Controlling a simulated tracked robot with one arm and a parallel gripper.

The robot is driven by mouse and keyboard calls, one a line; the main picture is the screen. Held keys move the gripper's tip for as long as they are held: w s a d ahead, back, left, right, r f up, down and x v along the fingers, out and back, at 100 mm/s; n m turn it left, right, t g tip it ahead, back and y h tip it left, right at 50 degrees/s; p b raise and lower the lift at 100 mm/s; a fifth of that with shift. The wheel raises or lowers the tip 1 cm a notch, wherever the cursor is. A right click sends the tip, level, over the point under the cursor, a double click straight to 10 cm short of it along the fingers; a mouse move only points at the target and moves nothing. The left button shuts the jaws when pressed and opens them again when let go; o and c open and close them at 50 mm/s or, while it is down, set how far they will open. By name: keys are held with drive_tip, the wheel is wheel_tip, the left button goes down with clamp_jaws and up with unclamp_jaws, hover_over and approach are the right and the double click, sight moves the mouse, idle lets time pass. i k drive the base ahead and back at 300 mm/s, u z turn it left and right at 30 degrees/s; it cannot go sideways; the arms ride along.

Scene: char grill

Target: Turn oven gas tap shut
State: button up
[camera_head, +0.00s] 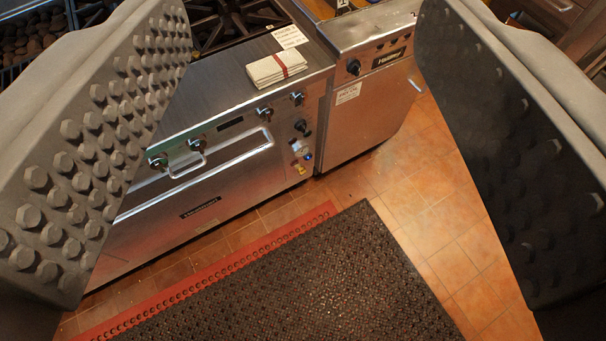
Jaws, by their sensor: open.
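My gripper (305,60) is open, its two studded jaws wide apart at the left and right of the view, with nothing between them. The steel oven range (230,165) stands beyond, seen from above at a slant. Its front has a long bar handle (220,164) and several dark knobs along the top. At its right end is a black knob (301,126), and below it small fittings, one blue (308,156) and one yellow (299,171). Which of these is the gas tap, and how it is turned, is too small to tell. The jaws appear clear of the range.
A folded cloth stack with a red band (276,68) lies on the range top. A steel fryer-like cabinet (365,105) stands to the right of the range. A black rubber mat (290,275) with a red edge lies on the tiled floor (455,230) in front.

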sight(301, 170)
drive_tip(key=z, duration=2.15)
drive_tip(key=i, duration=1.7)
drive_tip(key=u, duration=2.4)
drive_tip(key=i, duration=0.2)
drive_tip(key=u, duration=0.85)
